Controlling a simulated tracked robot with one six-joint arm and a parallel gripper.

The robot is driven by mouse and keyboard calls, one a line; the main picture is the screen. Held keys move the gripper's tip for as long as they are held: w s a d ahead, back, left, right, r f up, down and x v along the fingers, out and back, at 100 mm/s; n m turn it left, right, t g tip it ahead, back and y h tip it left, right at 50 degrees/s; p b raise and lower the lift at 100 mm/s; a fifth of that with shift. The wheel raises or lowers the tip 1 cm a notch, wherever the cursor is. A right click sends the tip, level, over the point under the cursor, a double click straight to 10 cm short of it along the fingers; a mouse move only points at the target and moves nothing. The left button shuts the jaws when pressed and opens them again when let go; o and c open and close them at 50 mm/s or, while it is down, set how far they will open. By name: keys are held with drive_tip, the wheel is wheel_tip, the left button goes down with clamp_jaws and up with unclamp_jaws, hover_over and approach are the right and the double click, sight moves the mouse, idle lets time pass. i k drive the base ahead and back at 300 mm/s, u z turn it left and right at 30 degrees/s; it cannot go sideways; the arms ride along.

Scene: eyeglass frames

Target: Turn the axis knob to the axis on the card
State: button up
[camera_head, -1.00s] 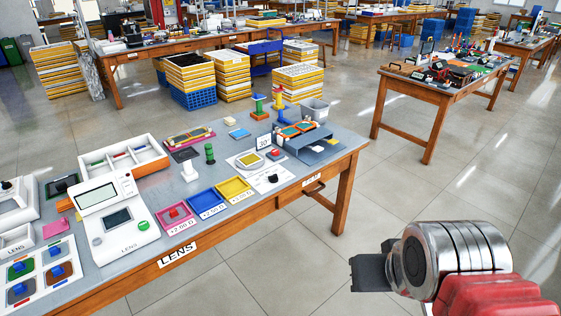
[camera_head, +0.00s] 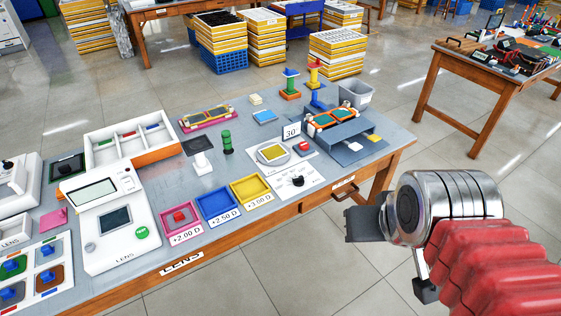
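The axis knob (camera_head: 298,181) is a small black knob on a white dial sheet near the right front of the lens table. Its pointer direction is too small to read. A small upright white card (camera_head: 291,132) behind it appears to read 30. My gripper (camera_head: 362,224) is dark and seen from the side at right, in front of the table's edge and apart from the knob. Its fingers overlap, so its opening is hidden.
Blue, yellow and pink trays (camera_head: 217,204) line the front edge, left of the knob. A grey stand with eyeglass frames (camera_head: 345,133) is behind it to the right. A white lens meter (camera_head: 107,220) stands at left. Open floor lies right of the table.

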sight(299, 181)
drive_tip(key=u, duration=0.35)
drive_tip(key=i, duration=0.6)
drive_tip(key=u, duration=0.8)
drive_tip(key=i, duration=0.5)
drive_tip(key=u, duration=0.3)
